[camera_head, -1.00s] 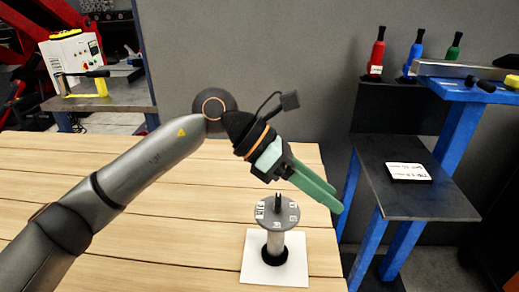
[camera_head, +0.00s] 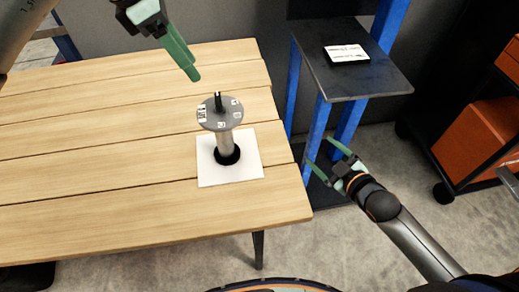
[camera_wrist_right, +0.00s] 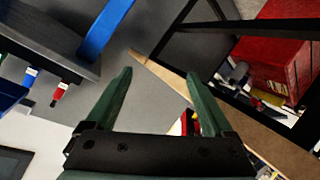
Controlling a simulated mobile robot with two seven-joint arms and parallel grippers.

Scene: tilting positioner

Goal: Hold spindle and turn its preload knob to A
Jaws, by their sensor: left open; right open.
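The spindle (camera_head: 225,140) stands upright on a white square (camera_head: 247,172) on the wooden table. It is a silver post with a black foot and a grey dial disc (camera_head: 232,118) bearing small light labels, too small to read. The preload knob (camera_head: 217,101) looks like a dark upright piece on the disc. My left gripper (camera_head: 191,72) is open and empty, up and left of the disc in the head view, apart from it. My right gripper (camera_head: 323,157) is open and empty, right of the table edge. Its two fingers also show in the right wrist view (camera_wrist_right: 158,76), with nothing between them.
A dark shelf (camera_head: 385,78) on blue legs (camera_head: 317,130) stands beyond the table's right side, with a labelled plate (camera_head: 346,53) on it. A dark cart with orange drawers (camera_head: 480,135) is at the far right. The table (camera_head: 90,190) around the white square is clear.

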